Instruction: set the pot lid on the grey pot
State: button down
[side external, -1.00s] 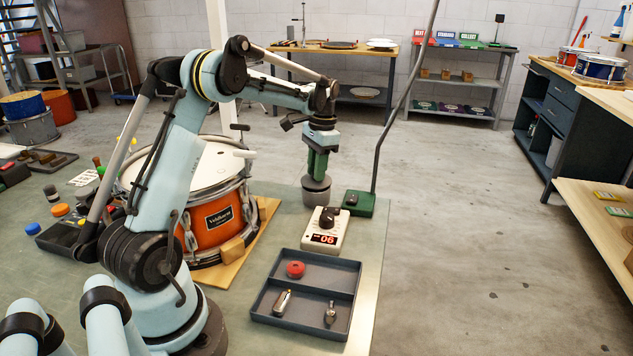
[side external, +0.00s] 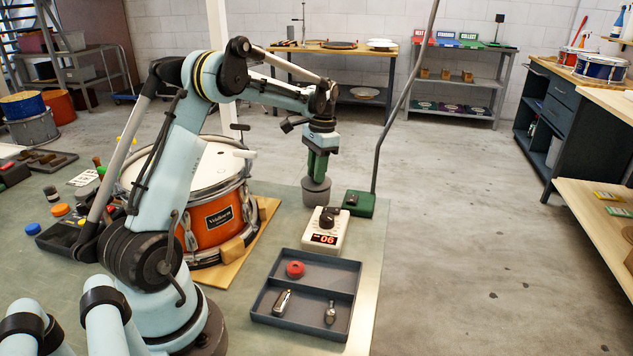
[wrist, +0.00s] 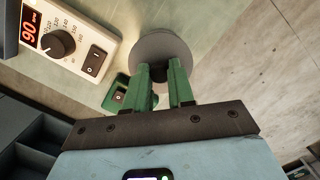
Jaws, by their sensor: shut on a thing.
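My gripper (side external: 317,174) has green fingers and points down over the grey pot (side external: 317,200) on the bench's right side. In the wrist view my gripper (wrist: 160,74) is shut on the dark knob of the pot lid (wrist: 161,45), a round grey disc. The lid (side external: 316,184) sits level at the pot's top in the side view, roughly centred. I cannot tell whether it rests on the rim or hangs just above it. In the wrist view the lid hides the pot.
A white box with a dial (side external: 325,230) stands close in front of the pot. A grey divided tray (side external: 308,293) is nearer the front. An orange drum (side external: 210,222) stands left.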

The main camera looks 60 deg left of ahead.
jog(key=shift+f, duration=0.3)
jog(key=c, duration=1.2)
grip_release()
jog(key=shift+c, duration=0.2)
notch_tip(320, 180, up, 11)
jog(key=w, duration=0.1)
jog(key=shift+w, duration=0.15)
